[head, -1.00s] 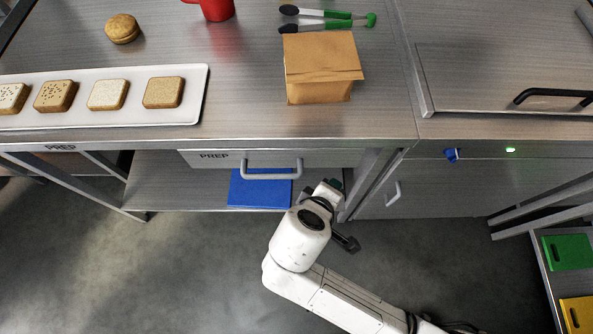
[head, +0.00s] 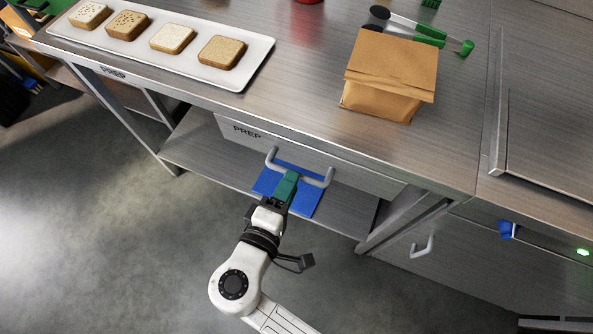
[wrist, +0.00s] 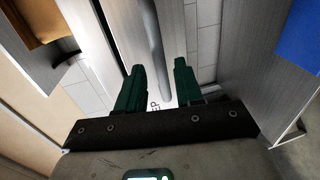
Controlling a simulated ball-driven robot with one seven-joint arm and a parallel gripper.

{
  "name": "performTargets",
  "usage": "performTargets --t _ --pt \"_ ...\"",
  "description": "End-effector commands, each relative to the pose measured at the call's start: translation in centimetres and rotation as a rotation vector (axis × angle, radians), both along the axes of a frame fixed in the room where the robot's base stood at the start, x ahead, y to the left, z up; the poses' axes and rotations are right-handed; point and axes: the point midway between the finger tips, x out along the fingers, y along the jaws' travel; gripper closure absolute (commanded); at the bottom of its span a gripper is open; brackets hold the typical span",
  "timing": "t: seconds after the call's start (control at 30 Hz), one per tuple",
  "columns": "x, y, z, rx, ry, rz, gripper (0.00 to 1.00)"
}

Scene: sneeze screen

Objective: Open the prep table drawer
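The prep table drawer (head: 225,131) has a grey front marked PREP and sits under the steel tabletop. Its front appears close to the table's edge. A grey bar handle (head: 318,182) runs across the drawer front. My gripper (head: 289,178) is at the handle's middle in the head view. In the wrist view the two green fingers (wrist: 160,80) stand apart, with the handle bar (wrist: 152,50) showing between and beyond their tips. I cannot tell whether the bar is fully between the fingers. No contact with the handle is clear.
A white tray (head: 262,75) with several bread slices and a brown paper bag (head: 390,75) stand on the tabletop. Green-tipped tongs (head: 420,32) lie behind the bag. A blue board (head: 305,203) lies on the lower shelf (head: 345,215). Open floor (head: 120,240) lies at left.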

Motion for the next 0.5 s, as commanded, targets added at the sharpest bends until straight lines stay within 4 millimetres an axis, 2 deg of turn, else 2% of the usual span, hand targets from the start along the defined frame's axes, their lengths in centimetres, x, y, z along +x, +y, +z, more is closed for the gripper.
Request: performTargets --t 0.2,0.5 --pt "2.7 -1.1 -0.6 -0.001 0.001 -0.003 0.64" --pt "3.6 -1.4 -0.8 0.000 0.001 -0.001 0.64"
